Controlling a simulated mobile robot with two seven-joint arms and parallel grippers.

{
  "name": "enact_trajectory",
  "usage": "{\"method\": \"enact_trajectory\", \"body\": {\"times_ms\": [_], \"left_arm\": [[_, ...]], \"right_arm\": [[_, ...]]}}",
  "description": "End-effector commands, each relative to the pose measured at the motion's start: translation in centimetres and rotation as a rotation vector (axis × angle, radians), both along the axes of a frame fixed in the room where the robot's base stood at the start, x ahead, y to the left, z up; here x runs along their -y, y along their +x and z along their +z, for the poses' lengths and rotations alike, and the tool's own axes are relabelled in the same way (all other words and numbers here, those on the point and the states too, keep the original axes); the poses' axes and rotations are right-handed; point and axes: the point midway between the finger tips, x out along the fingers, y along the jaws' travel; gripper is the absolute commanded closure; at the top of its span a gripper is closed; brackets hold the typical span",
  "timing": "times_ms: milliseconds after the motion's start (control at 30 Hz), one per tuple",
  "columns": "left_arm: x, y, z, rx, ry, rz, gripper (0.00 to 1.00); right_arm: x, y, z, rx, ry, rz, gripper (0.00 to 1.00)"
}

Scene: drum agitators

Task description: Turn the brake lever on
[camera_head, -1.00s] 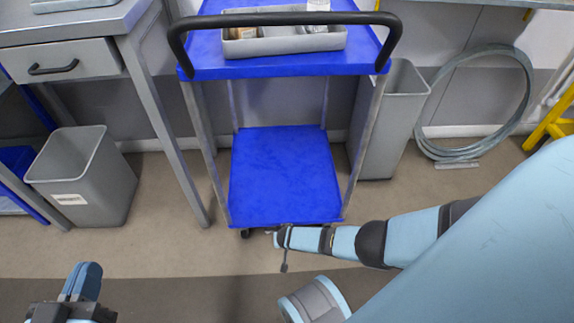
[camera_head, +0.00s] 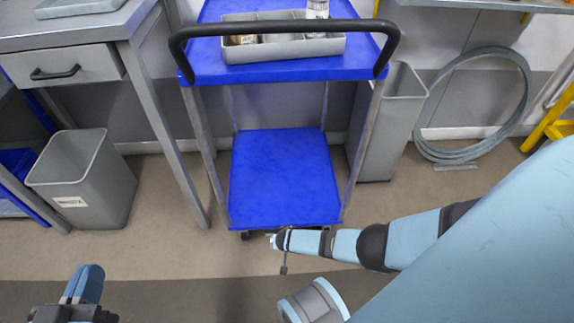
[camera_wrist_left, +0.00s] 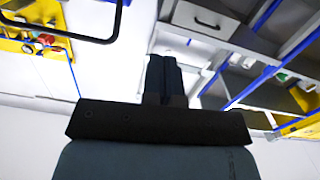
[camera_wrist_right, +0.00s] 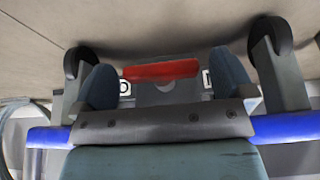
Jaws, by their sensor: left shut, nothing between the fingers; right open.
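The brake lever (camera_wrist_right: 160,70) is a red bar low on the cart, between two dark wheels in the right wrist view. My right gripper (camera_wrist_right: 168,84) is open, with one finger to each side of the lever; I cannot tell whether they touch it. In the head view my right arm reaches the front edge of the cart's lower blue shelf (camera_head: 285,175), where its gripper (camera_head: 277,241) shows only small and the lever cannot be made out. My left gripper (camera_head: 86,284) is shut and empty at the lower left, away from the cart; its closed fingers show in the left wrist view (camera_wrist_left: 164,78).
The cart's upper shelf (camera_head: 290,68) carries a grey divided tray (camera_head: 282,48) with small items, behind a black handle (camera_head: 284,27). A grey bin (camera_head: 84,180) and a bench with a drawer (camera_head: 62,66) stand left. Another bin (camera_head: 393,125) and a hose coil (camera_head: 430,140) stand right.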

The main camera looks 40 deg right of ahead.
Motion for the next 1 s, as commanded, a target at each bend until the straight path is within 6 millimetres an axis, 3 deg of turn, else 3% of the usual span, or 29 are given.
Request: {"method": "enact_trajectory", "body": {"times_ms": [100, 300, 500, 700, 1000], "left_arm": [[0.7, -1.3, 0.0, -0.130, -0.075, 0.009, 1.00], [0.3, -1.1, 5.2, 0.019, -0.151, 0.051, 1.00], [-0.1, -1.4, 9.0, 0.139, -0.211, 0.078, 1.00], [-0.6, -1.2, 7.9, 0.103, -0.171, 0.104, 1.00], [-0.7, -1.2, 7.5, 0.096, -0.163, 0.107, 1.00]], "right_arm": [[-0.4, -0.7, 2.7, 0.000, 0.002, -0.001, 0.00], [-1.4, -2.1, 6.7, 0.000, 0.002, 0.000, 0.00], [-2.1, -3.3, 9.9, 0.000, 0.000, -0.001, 0.00], [-2.5, -3.9, 11.5, -0.001, 0.001, -0.001, 0.00], [-2.6, -4.0, 11.6, 0.000, 0.000, 0.000, 0.00]]}}
